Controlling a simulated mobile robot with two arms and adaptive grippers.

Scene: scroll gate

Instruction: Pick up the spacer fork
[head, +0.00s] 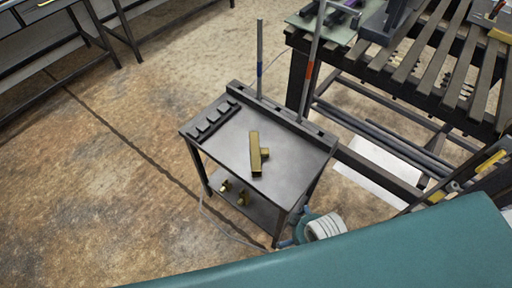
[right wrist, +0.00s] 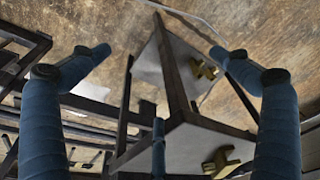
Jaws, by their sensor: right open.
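A brass-coloured piece with a long bar and a short side stub, probably the spacer fork (head: 256,152), lies on the top of the small dark cart (head: 215,160). My right gripper (head: 294,228) is below the cart's near right corner, apart from that piece. In the right wrist view the two blue fingers of my right gripper (right wrist: 158,52) are spread with nothing between them. Two smaller brass fittings (head: 242,198) are on the cart's lower shelf. Brass fittings also show in the right wrist view (right wrist: 222,162). My left gripper is out of view.
Two upright rods, one blue-banded (head: 260,60) and one red-banded (head: 309,70), stand at the cart's back rail. Dark blocks (head: 213,118) line its left edge. A slatted bench (head: 425,65) stands at right, and a dark bench (head: 50,45) at upper left. The floor left of the cart is clear.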

